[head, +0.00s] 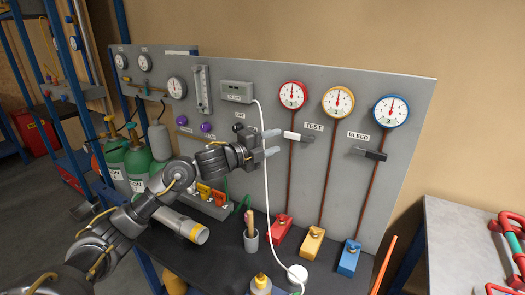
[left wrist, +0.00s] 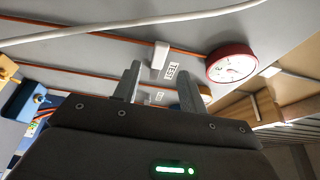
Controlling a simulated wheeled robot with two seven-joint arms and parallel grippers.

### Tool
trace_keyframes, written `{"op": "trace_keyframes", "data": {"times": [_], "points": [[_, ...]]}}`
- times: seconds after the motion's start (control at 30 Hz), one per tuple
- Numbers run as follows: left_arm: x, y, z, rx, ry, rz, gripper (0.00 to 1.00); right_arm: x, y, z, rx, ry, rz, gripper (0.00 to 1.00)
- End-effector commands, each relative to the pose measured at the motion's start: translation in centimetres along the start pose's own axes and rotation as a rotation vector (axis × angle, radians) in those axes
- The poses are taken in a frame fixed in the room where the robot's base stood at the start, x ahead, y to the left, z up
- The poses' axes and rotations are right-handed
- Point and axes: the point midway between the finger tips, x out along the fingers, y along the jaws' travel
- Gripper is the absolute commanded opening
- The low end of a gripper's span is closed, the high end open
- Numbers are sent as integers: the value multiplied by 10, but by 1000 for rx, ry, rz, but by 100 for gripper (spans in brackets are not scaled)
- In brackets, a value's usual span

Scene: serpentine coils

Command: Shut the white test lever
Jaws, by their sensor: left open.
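The white test lever (head: 298,137) sticks out from the grey panel beside its TEST label, below the red-rimmed gauge. It points to the right and looks nearly level. My left gripper (head: 276,142) is open just left of the lever, with its fingertips toward it and nothing between them. In the left wrist view the white lever (left wrist: 160,54) shows just beyond the open fingers (left wrist: 159,73), close to the TEST label. I cannot tell whether a fingertip touches it. My right gripper is not in view.
A black-handled BLEED lever (head: 370,153) is to the right. A white cable (head: 265,190) hangs from a grey box (head: 237,91) past my gripper. Red, yellow and blue blocks (head: 312,243) stand at the panel's foot, near a cup (head: 251,241) of tools. Gas cylinders (head: 138,165) stand left.

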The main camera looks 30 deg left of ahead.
Motion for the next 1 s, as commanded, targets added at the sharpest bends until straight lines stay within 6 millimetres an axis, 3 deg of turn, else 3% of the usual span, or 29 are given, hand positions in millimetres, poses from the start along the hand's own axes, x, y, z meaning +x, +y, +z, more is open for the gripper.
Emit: {"op": "trace_keyframes", "data": {"times": [0.1,0.3,1.0], "points": [[-22,3,0,5,0,1,42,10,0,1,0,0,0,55],[-42,1,0,2,0,0,42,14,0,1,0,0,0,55],[-46,0,1,0,-2,0,42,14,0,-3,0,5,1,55]]}}
